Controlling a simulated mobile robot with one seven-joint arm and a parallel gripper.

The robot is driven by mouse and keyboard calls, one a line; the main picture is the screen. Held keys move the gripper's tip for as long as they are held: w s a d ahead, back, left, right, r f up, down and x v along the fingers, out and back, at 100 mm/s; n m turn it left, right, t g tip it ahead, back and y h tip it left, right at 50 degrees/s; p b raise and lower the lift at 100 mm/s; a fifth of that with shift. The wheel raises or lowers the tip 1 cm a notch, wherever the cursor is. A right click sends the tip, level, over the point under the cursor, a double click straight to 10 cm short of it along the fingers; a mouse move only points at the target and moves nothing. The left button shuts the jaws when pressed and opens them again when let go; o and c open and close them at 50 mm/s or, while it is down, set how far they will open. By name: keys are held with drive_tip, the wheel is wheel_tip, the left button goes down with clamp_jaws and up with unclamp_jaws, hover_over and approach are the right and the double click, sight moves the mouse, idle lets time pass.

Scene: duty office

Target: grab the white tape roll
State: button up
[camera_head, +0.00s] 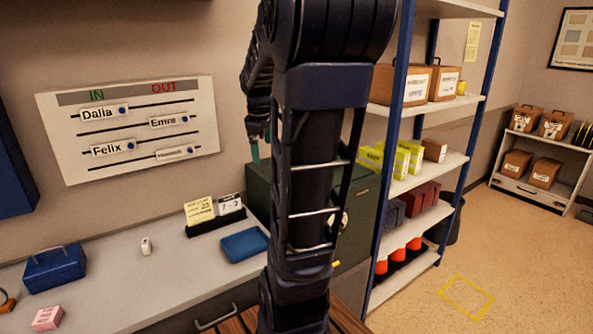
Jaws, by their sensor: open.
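A small white object (146,246), which looks like the white tape roll, is on the grey counter (190,265) below the in/out board. It is too small to make out a hole. My gripper (256,148) hangs up and to the right of it, partly behind my own arm, in front of the wall near the green safe. It is open, and the white object is well clear of it. Only part of the fingers shows.
On the counter are a blue box (55,268), a pink block (47,318), an orange ring (6,302), a blue tray (245,245) and a card stand (214,222). A green safe (365,215) and a shelf rack (430,180) stand right. Counter around the white object is clear.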

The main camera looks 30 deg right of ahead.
drive_tip(key=w+d+f+n, duration=0.1)
drive_tip(key=w+d+n, duration=0.1)
drive_tip(key=d, duration=0.3)
drive_tip(key=w+d+f+n+g, duration=0.1)
drive_tip(key=w+d+f+n, duration=0.1)
drive_tip(key=d, duration=0.4)
drive_tip(key=w+d+f+n+g, duration=0.1)
drive_tip(key=w+d+n, duration=0.1)
drive_tip(key=d, duration=0.3)
drive_tip(key=shift+w+d+f+n, duration=0.15)
drive_tip(key=shift+w+d+n, duration=0.25)
drive_tip(key=shift+d+f, duration=0.15)
drive_tip(key=shift+f, duration=0.1)
drive_tip(key=f, duration=0.4)
drive_tip(key=shift+d+f, duration=0.25)
drive_tip(key=shift+f, duration=0.15)
drive_tip(key=shift+s+f, duration=0.2)
drive_tip(key=shift+f, duration=1.2)
drive_tip(key=shift+s+f, duration=0.15)
drive_tip(key=shift+f, duration=1.25)
drive_tip(key=c, duration=1.2)
drive_tip(key=shift+o, duration=0.2)
